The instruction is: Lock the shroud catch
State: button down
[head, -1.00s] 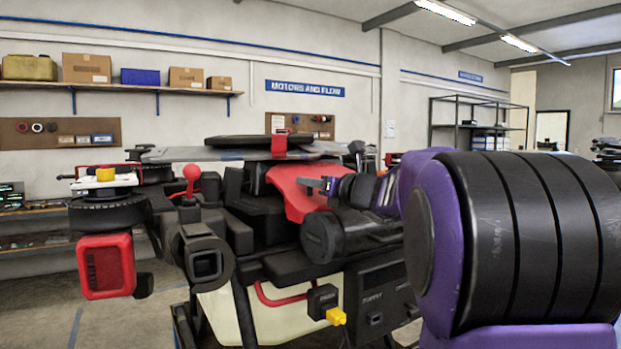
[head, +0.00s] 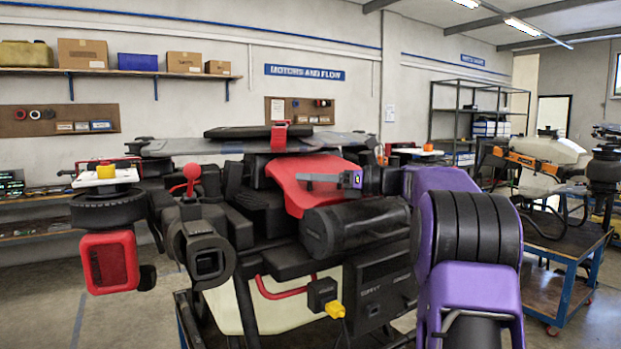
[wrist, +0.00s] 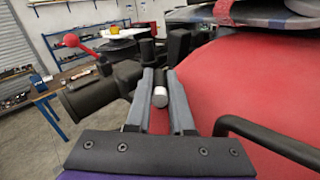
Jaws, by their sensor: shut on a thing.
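The spray drone's red shroud (head: 305,185) is in the middle of the head view, and its red surface fills the right of the wrist view (wrist: 250,85). My gripper (head: 305,177) is at the shroud; its grey fingers also show in the wrist view (wrist: 162,78). They are shut on a small dark cylindrical piece with a pale end (wrist: 159,97), close beside the shroud. I cannot tell for sure that this piece is the shroud catch. In the head view it is too small to make out.
A red ball lever (head: 191,172) and a black round housing (head: 207,258) are left of the shroud. A black motor cylinder (head: 340,230) lies below my gripper. A black bar (wrist: 270,143) is close on the right in the wrist view. A blue cart (head: 560,280) stands at the right.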

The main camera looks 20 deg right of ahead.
jog(key=shift+g, duration=0.3)
jog(key=c, duration=0.8)
grip_release()
jog(key=v, duration=1.7)
jog(key=shift+s+d+f, duration=0.1)
jog(key=shift+d+f, duration=0.05)
jog(key=shift+f, duration=0.05)
jog(key=shift+o, duration=0.2)
